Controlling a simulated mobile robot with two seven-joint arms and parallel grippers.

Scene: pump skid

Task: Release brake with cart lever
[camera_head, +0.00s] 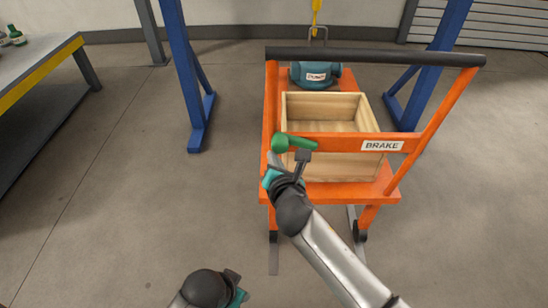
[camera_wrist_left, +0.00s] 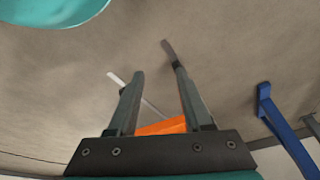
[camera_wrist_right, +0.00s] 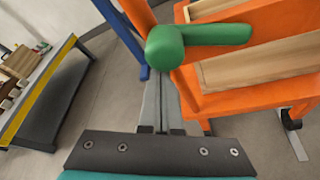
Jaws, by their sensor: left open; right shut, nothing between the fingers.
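The orange cart (camera_head: 392,190) has a black handle bar (camera_head: 375,56) and a white BRAKE label (camera_head: 381,146) on its cross rail. A green lever (camera_head: 296,143) sits at the left end of that rail, its arm pointing right. In the right wrist view the green lever (camera_wrist_right: 205,38) has a round hub on the left. My right gripper (camera_head: 273,158) is shut and empty, its tips just below the hub; I cannot tell if they touch it. It also shows in the right wrist view (camera_wrist_right: 161,90). My left gripper (camera_wrist_left: 152,65) is open and empty, low in front of the cart.
A wooden crate (camera_head: 375,118) and a teal pump (camera_head: 315,75) ride on the cart. A yellow hook (camera_head: 316,12) hangs above, between blue frame legs (camera_head: 187,75). A yellow-edged bench (camera_head: 45,68) stands at left.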

